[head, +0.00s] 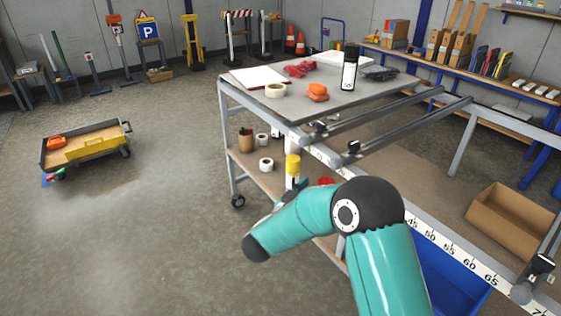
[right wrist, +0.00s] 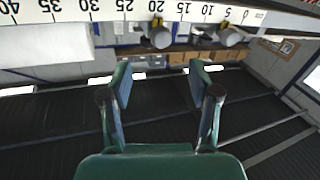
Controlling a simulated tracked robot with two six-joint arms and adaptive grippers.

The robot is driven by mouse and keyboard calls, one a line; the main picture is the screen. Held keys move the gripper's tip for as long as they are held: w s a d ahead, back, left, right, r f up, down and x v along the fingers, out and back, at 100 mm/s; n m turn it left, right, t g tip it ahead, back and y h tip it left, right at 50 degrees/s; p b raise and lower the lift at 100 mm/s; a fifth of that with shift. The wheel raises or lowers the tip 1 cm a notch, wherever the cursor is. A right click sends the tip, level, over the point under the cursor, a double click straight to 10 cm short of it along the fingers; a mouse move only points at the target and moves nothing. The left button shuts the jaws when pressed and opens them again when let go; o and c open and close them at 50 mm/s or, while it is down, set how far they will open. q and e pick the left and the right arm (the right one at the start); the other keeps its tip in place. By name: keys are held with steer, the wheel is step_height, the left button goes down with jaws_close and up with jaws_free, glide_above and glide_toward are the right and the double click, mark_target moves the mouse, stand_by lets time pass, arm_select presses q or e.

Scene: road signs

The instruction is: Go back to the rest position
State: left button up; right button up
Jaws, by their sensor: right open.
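My right arm comes in from the bottom right of the head view, a teal arm with a dark elbow. It bends left in front of the workbench (head: 226,92), and its dark wrist end shows over the floor. The fingers cannot be made out clearly there. In the right wrist view my right gripper (right wrist: 160,72) is open, its two teal fingers apart with nothing between them. A ruler strip (right wrist: 190,10) runs along the top of that view, beyond the fingertips. My left gripper is not in view.
The bench top carries an orange block (head: 317,93), a black bottle (head: 349,70) and a tape roll (head: 275,90). A yellow-topped bottle (head: 292,170) stands close behind my right forearm. A cardboard box (head: 508,222) is at right.

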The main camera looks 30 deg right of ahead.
step_height(320, 180, down, 8)
steer(key=s+d+n+y+p, duration=0.2)
steer(key=n+y+p, duration=0.1)
steer(key=n, duration=0.1)
steer(key=s+a+f+n+y+p, duration=0.2)
steer(key=s+a+f+n+y, duration=0.25)
steer(key=a+f+y, duration=0.75)
steer(key=s+a+f+g+y, duration=0.1)
steer(key=s+a+f+g, duration=0.1)
steer(key=s+a, duration=0.2)
steer(key=s+a+f+g+y, duration=0.2)
steer(key=s+a, duration=0.3)
steer(key=s, duration=0.5)
steer(key=s+a+f+g+y, duration=0.2)
steer(key=s+a+f+g, duration=0.1)
steer(key=s, duration=0.4)
steer(key=shift+a+f+g, duration=0.3)
steer(key=shift+a+f, duration=0.35)
steer(key=shift+f, duration=0.1)
